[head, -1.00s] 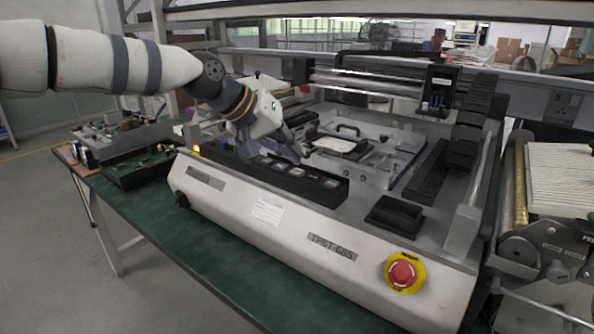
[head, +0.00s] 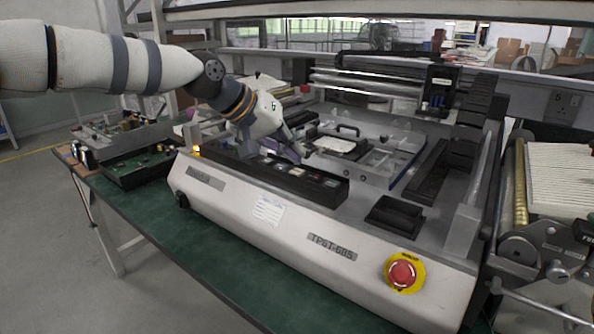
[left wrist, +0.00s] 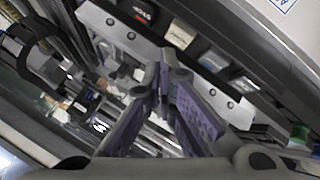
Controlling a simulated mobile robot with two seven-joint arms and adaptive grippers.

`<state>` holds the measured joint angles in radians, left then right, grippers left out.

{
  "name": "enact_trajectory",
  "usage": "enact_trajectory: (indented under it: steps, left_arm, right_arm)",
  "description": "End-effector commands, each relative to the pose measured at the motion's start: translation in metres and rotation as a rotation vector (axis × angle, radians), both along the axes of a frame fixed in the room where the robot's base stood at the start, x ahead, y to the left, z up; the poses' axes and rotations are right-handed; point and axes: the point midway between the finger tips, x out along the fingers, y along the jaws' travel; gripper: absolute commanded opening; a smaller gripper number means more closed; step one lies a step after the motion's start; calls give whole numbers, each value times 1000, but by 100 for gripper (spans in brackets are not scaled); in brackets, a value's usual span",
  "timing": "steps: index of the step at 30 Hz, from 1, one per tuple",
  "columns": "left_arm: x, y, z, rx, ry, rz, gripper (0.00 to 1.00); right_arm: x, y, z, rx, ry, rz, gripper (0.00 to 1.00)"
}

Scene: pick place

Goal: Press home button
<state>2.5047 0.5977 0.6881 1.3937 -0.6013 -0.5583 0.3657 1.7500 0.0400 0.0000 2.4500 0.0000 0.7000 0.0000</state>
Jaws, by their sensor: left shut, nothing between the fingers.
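The button panel (head: 322,187) is a long black bar along the front top edge of the white machine (head: 215,195). Several square buttons sit in it; in the left wrist view they include one with red lettering (left wrist: 143,13), a beige one (left wrist: 180,35) and grey ones (left wrist: 213,61). Their lettering is too small to read, so I cannot tell which is the home button. My left gripper (head: 298,150) is just above and behind the panel, pointing down. In the left wrist view its purple-padded fingers (left wrist: 163,72) meet at the tips, empty, beside the button row.
A red emergency stop (head: 403,273) on a yellow base is on the machine's front right. A black tray (head: 393,215) sits on its top. A fixture plate with a handle (head: 343,131) lies behind the panel. Circuit boards (head: 140,167) lie on the green table at left.

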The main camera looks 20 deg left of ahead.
Motion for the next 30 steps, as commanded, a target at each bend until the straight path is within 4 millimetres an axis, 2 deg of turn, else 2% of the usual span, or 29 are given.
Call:
enact_trajectory:
  steps: [30]
  left_arm:
    - [0, 0, -11, 0, 0, 0, 0]
  right_arm:
    - [3, 0, 2, 0, -10, 0, 40]
